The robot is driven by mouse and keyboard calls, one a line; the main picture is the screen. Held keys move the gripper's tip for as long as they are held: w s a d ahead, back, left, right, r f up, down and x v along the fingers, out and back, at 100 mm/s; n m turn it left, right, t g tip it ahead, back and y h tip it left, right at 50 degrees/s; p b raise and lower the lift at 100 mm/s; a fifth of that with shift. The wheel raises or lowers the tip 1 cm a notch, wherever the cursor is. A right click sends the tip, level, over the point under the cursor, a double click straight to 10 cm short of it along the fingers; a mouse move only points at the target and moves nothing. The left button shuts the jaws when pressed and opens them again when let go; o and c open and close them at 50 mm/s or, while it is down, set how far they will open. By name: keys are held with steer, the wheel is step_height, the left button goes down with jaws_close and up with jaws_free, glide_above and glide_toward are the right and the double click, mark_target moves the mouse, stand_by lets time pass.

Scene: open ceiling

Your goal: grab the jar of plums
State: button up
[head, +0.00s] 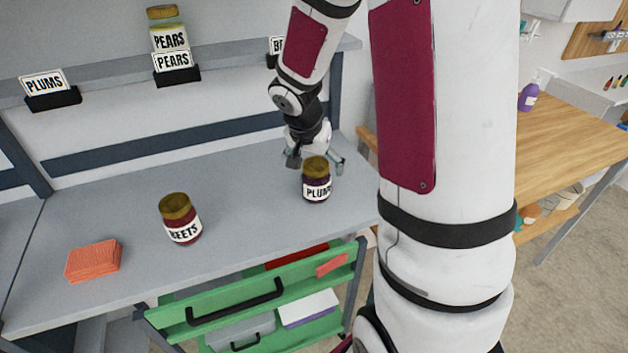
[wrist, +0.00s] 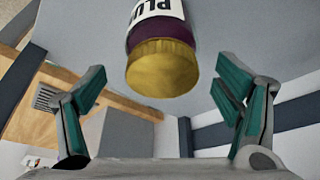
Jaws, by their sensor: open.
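The jar of plums (head: 316,183) stands upright on the grey workbench. It has a gold lid, dark purple contents and a white label, partly readable as "PLUM". My gripper (head: 316,162) is open just behind and above the jar in the head view. In the wrist view the jar (wrist: 162,50) shows at the top middle, lid towards me. The open fingers of my gripper (wrist: 160,95) are apart on either side, with green-grey pads. The jar lies a little beyond the fingertips, roughly between them, and nothing is in the grip.
A jar of beets (head: 180,219) and a stack of orange cloths or sponges (head: 93,261) are on the bench to the left. A shelf above holds a pears jar (head: 167,30) and label stands, including plums (head: 45,86). A green drawer (head: 240,300) is open below the bench front.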

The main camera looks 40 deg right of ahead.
steer(key=x, duration=0.5)
steer(key=shift+a+f, duration=0.2)
steer(key=c, duration=1.8)
steer(key=shift+r, duration=0.2)
